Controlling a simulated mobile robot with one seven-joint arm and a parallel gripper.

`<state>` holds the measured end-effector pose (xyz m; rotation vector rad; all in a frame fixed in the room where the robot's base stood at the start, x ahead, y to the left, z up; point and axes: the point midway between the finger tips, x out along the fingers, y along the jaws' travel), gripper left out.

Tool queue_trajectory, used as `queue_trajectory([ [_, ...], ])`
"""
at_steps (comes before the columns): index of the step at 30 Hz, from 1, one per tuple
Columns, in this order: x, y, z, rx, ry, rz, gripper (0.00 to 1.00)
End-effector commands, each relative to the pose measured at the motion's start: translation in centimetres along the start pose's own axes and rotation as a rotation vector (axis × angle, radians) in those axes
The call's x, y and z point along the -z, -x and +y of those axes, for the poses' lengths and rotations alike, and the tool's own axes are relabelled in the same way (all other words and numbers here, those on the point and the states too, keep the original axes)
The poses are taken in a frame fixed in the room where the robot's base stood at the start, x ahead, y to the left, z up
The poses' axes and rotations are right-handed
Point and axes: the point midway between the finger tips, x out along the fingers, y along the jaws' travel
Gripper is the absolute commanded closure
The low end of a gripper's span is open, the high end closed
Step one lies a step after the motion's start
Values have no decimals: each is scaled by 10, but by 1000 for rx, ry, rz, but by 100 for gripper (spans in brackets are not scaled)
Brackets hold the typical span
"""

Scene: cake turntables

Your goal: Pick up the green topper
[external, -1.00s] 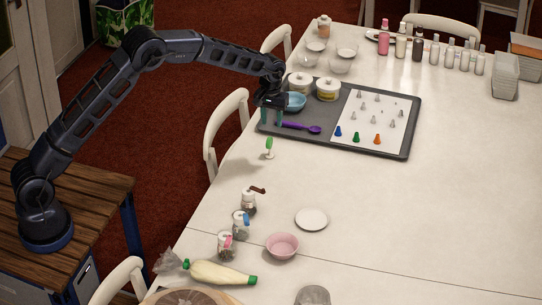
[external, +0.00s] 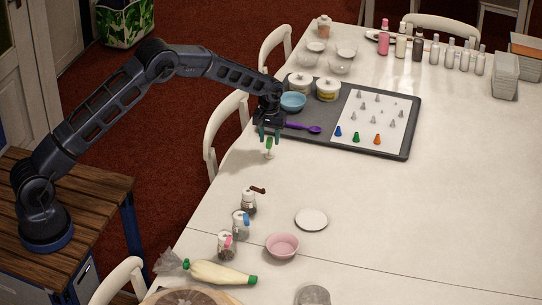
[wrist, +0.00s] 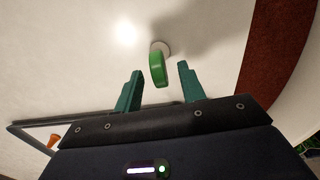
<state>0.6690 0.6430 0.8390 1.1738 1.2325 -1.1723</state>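The green topper (external: 269,143) stands upright on a small white base on the white table, just in front of the tray's near left corner. My gripper (external: 268,133) is right above it, pointing down, with its teal fingers apart. In the wrist view the topper (wrist: 158,68) shows between and a little beyond the two open fingers (wrist: 160,85), with its round white base behind it. The fingers do not appear to touch it.
A dark tray (external: 400,155) holds a purple spoon (external: 302,128), a blue bowl (external: 292,101), white-lidded pots and a white sheet with several piping tips. Jars (external: 241,225) and a pink bowl (external: 282,245) stand nearer the camera. The table between is clear.

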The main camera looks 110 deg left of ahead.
Motion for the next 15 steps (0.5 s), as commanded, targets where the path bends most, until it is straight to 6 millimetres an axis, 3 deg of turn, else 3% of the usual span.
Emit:
queue_trajectory([
  [9, -3, -41, 0, 0, 0, -1, 60],
  [15, -3, -44, 0, 0, 0, -1, 60],
])
